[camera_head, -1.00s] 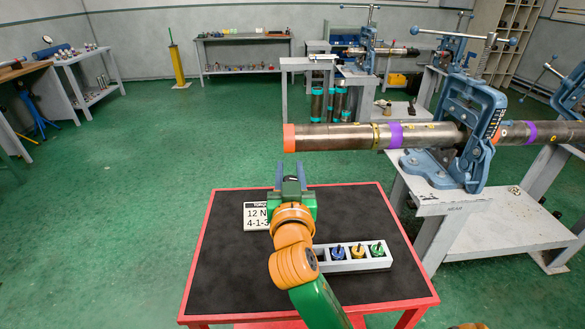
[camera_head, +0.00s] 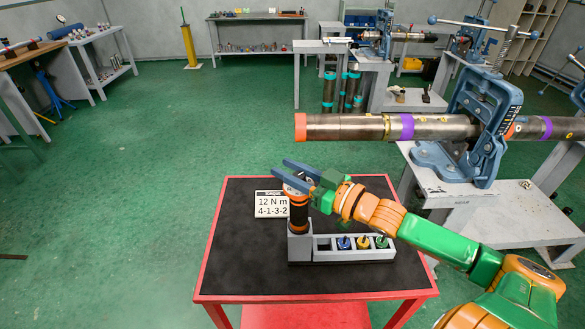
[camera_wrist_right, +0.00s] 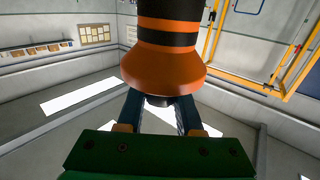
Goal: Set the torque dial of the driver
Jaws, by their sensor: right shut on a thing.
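The driver (camera_head: 298,213), an orange and black cylinder, stands upright in a grey holder (camera_head: 300,246) on the black-topped table. My right gripper (camera_head: 284,169) reaches in from the right at the driver's upper end, one finger on each side, shut on it. In the right wrist view the driver's flared orange part (camera_wrist_right: 163,72) fills the top middle, with a dark end (camera_wrist_right: 158,100) between the fingers. The dial's marks cannot be read. A white card (camera_head: 271,205) behind the driver reads "12 N m" and "4-1-3-2". My left gripper is not in view.
A grey tray (camera_head: 322,256) beside the holder has blue (camera_head: 344,243), yellow (camera_head: 363,243) and green (camera_head: 381,242) pieces in its slots. A blue vise (camera_head: 480,125) holds a long pipe (camera_head: 345,127) whose orange end overhangs behind my arm. The table's left side is clear.

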